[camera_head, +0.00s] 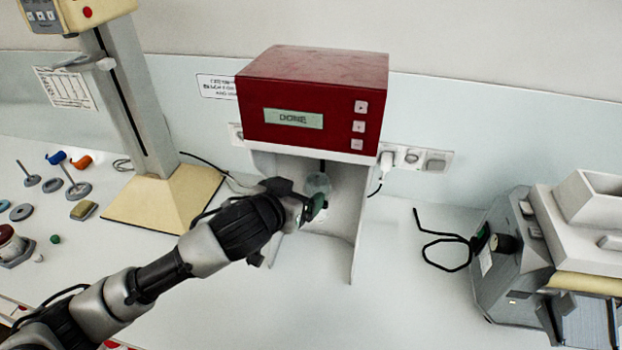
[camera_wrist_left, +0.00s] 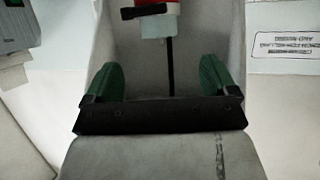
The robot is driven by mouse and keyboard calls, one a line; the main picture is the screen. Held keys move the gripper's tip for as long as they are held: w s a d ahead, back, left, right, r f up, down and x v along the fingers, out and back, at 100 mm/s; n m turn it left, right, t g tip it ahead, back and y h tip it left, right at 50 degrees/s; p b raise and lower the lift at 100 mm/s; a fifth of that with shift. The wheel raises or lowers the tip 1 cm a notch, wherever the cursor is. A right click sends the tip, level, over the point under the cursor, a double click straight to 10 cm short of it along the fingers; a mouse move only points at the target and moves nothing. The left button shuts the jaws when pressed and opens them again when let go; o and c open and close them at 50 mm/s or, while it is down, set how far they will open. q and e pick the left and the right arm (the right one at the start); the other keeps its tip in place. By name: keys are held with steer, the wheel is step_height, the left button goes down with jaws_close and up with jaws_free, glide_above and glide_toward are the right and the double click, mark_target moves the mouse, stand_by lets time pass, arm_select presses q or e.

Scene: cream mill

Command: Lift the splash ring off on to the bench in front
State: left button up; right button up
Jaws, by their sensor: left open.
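My left gripper (camera_head: 313,207) reaches into the open bay from the left, beside and in front of that piece. In the left wrist view its two green fingers (camera_wrist_left: 158,85) stand wide apart with nothing gripped. A thin dark shaft (camera_wrist_left: 171,65) shows in the gap between them, with a pale block (camera_wrist_left: 155,25) above. My right gripper is not in view.
The bay's white side walls (camera_head: 357,225) flank my gripper closely. The bench (camera_head: 400,300) in front is clear. A grey machine (camera_head: 505,255) with a black cable stands at right. A tan-based stand (camera_head: 165,200) and several small parts are at left. The display reads DONE.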

mark_target(307, 187)
arm_select(q)
steer(key=p+x, duration=0.1)
steer(key=x, duration=0.3)
steer(key=shift+w+d, duration=0.2)
steer(key=p+x, duration=0.1)
steer(key=x, duration=0.3)
steer(key=shift+f, duration=0.1)
steer(key=shift+w, duration=0.1)
steer(key=shift+w+f, duration=0.1)
steer(key=shift+f, duration=0.05)
steer(key=shift+c, duration=0.8)
steer(key=c, duration=0.7)
steer(key=shift+c, duration=0.6)
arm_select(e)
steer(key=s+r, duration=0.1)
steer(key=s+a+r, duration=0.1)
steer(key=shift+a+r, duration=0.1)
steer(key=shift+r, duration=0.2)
